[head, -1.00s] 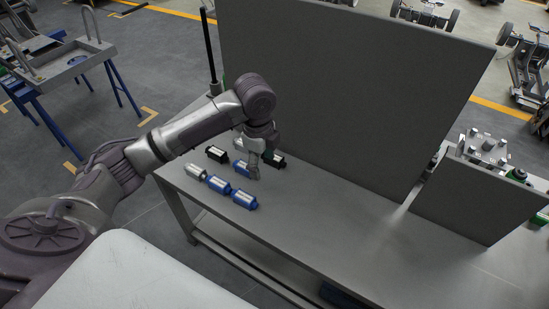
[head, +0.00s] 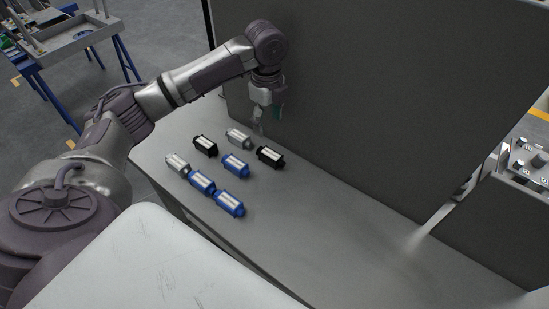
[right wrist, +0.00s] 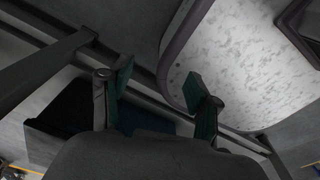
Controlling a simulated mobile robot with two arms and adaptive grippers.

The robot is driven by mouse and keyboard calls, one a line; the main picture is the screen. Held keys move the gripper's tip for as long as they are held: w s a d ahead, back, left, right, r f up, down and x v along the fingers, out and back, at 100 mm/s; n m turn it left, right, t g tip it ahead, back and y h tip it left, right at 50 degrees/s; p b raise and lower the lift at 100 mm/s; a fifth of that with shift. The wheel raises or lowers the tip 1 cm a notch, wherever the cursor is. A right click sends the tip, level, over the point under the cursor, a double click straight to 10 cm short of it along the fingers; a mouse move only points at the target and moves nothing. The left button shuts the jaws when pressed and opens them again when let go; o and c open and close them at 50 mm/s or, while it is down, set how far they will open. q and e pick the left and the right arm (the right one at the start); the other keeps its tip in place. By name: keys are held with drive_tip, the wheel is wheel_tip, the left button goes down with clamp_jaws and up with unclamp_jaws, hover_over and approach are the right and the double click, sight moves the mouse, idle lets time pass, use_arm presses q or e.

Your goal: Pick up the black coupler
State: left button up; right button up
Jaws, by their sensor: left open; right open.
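Two black couplers lie on the grey table in the head view: one at the left (head: 205,146) and one at the right (head: 270,156). Each has a pale label on top. My left gripper (head: 267,122) is open and empty, above the table and behind the couplers, near the upright panel. It is apart from both black couplers. My right gripper (right wrist: 158,88) shows only in the right wrist view, open with green-padded fingers spread and nothing between them.
Silver couplers (head: 238,139) (head: 177,163) and blue couplers (head: 235,164) (head: 202,182) (head: 229,204) lie close around the black ones. A tall dark panel (head: 380,100) stands along the table's back. The table (head: 330,230) is clear to the right.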

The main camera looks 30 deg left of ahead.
use_arm(q)
hover_over(270, 153)
drive_tip(key=f, duration=0.8)
drive_tip(key=shift+s+a, duration=0.1)
drive_tip(key=shift+s, duration=0.2)
drive_tip(key=shift+w+d+f+p, duration=0.15)
drive_tip(key=shift+f+p, duration=0.2)
drive_tip(key=shift+f, duration=1.05)
drive_tip(key=shift+w+d+f+p, duration=0.15)
drive_tip(key=shift+f+p, duration=0.2)
drive_tip(key=shift+f, duration=1)
drive_tip(key=shift+a, duration=0.1)
use_arm(e)
drive_tip(key=shift+w+r, duration=0.6)
use_arm(q)
drive_tip(key=shift+c, duration=0.2)
use_arm(e)
drive_tip(key=shift+a, duration=0.1)
use_arm(q)
drive_tip(key=shift+r, duration=0.1)
clamp_jaws()
